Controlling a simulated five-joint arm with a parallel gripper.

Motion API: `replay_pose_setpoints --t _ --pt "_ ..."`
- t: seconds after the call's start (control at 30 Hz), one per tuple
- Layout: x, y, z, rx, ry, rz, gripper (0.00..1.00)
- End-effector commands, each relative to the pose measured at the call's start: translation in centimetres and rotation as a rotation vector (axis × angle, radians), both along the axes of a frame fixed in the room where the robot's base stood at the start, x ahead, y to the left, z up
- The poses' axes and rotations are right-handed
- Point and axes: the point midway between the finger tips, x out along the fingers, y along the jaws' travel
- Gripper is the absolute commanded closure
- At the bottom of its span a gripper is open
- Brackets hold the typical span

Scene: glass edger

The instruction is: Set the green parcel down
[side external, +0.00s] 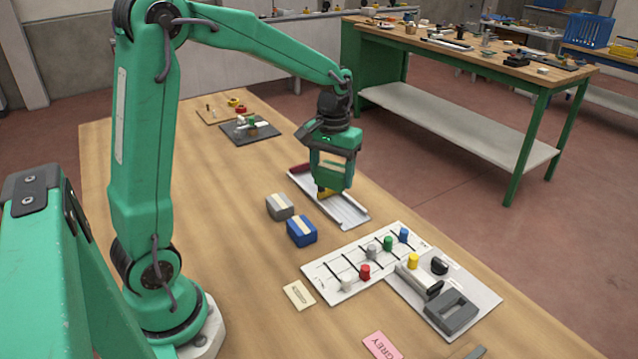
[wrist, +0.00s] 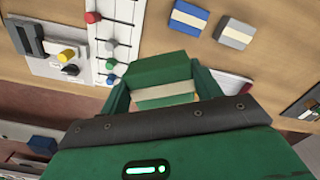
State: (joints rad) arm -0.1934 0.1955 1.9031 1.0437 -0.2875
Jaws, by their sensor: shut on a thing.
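The green parcel with its pale band shows in the wrist view (wrist: 160,72), between the fingers of my gripper (wrist: 160,88). In the side external view, my gripper (side external: 335,180) hangs over the white railed tray (side external: 349,213), shut on the parcel, of which mostly the pale band (side external: 333,161) can be made out. The parcel appears held above the tray; the exact gap beneath it is hard to judge. A blue parcel (side external: 301,232) and a grey parcel (side external: 280,207), each with a pale band, stand on the table left of the tray.
A white board with coloured pegs (side external: 335,270) lies in front of the tray, beside a panel with a grey block (side external: 452,315). A yellow piece (side external: 325,193) shows below my gripper. Cards lie near the front; the wood left of the parcels is clear.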

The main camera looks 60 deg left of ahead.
Motion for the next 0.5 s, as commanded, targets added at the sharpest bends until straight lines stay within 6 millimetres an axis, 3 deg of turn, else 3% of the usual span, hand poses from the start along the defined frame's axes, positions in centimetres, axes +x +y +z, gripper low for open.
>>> replay_pose_setpoints --t 0.2,0.5 --pt "-1.7 5.7 -1.7 0.0 0.001 0.356 0.63" --pt "-5.1 12.3 -3.8 0.001 0.0 0.816 0.63"
